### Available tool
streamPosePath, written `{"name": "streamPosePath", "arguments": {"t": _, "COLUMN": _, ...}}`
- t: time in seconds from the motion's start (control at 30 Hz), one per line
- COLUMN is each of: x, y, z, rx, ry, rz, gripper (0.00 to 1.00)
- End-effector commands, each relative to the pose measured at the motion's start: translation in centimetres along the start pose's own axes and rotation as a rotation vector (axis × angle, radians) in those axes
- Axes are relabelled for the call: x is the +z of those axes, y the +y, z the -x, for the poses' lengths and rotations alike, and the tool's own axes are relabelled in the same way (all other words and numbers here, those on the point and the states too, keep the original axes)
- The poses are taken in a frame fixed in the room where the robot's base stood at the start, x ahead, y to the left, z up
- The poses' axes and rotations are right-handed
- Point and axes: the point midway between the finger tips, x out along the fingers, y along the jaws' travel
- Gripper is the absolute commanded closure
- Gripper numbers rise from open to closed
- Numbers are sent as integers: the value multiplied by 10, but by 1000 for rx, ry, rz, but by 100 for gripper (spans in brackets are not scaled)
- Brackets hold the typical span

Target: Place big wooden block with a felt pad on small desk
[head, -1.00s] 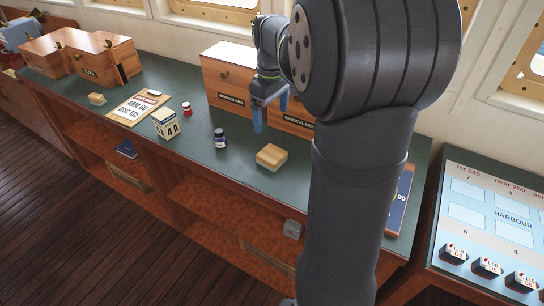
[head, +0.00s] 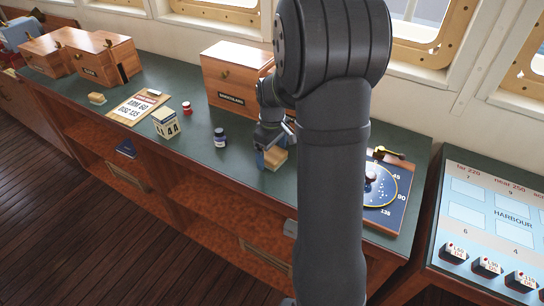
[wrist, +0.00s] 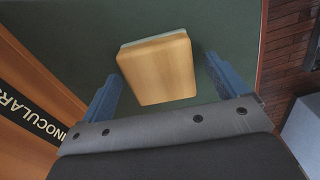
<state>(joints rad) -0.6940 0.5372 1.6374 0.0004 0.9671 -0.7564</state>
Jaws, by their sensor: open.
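The big wooden block (head: 276,159) lies on the green counter top, partly hidden by my gripper in the head view. In the wrist view the light wooden block (wrist: 158,68) shows a smooth top, with a thin pale green layer at its far edge that looks like the felt pad. My gripper (head: 272,150) is open and low over the block. In the wrist view its blue fingers (wrist: 165,90) stand on either side of the block's near part, with gaps on both sides. I cannot tell which surface is the small desk.
A BINOCULARS box (head: 226,85) stands behind the block. A dark ink bottle (head: 219,138), a calendar block (head: 165,123), a red-lidded jar (head: 186,108), a clipboard (head: 138,107) and a smaller block (head: 97,99) are left. A round-dial instrument (head: 378,188) and a HARBOUR panel (head: 490,212) are right.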

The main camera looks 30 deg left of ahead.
Motion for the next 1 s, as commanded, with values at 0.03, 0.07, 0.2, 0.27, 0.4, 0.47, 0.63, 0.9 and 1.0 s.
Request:
{"name": "streamPosePath", "arguments": {"t": 0.03, "x": 0, "y": 0, "z": -4, "rx": -1, "ry": -1, "rz": 0, "gripper": 9}}
{"name": "streamPosePath", "arguments": {"t": 0.07, "x": 0, "y": 0, "z": -5, "rx": -1, "ry": 0, "rz": 0, "gripper": 9}}
{"name": "streamPosePath", "arguments": {"t": 0.2, "x": 0, "y": 0, "z": -6, "rx": 0, "ry": 1, "rz": 0, "gripper": 9}}
{"name": "streamPosePath", "arguments": {"t": 0.27, "x": 0, "y": 0, "z": -6, "rx": 0, "ry": 1, "rz": 0, "gripper": 9}}
{"name": "streamPosePath", "arguments": {"t": 0.4, "x": 0, "y": 0, "z": -6, "rx": 0, "ry": 1, "rz": 0, "gripper": 29}}
{"name": "streamPosePath", "arguments": {"t": 0.47, "x": 0, "y": 0, "z": -6, "rx": 0, "ry": 1, "rz": 0, "gripper": 40}}
{"name": "streamPosePath", "arguments": {"t": 0.63, "x": 0, "y": 0, "z": -6, "rx": 0, "ry": 1, "rz": 0, "gripper": 63}}
{"name": "streamPosePath", "arguments": {"t": 0.9, "x": 0, "y": 0, "z": -2, "rx": 1, "ry": 2, "rz": 0, "gripper": 63}}
{"name": "streamPosePath", "arguments": {"t": 1.0, "x": -1, "y": 0, "z": 5, "rx": 2, "ry": 2, "rz": 0, "gripper": 63}}
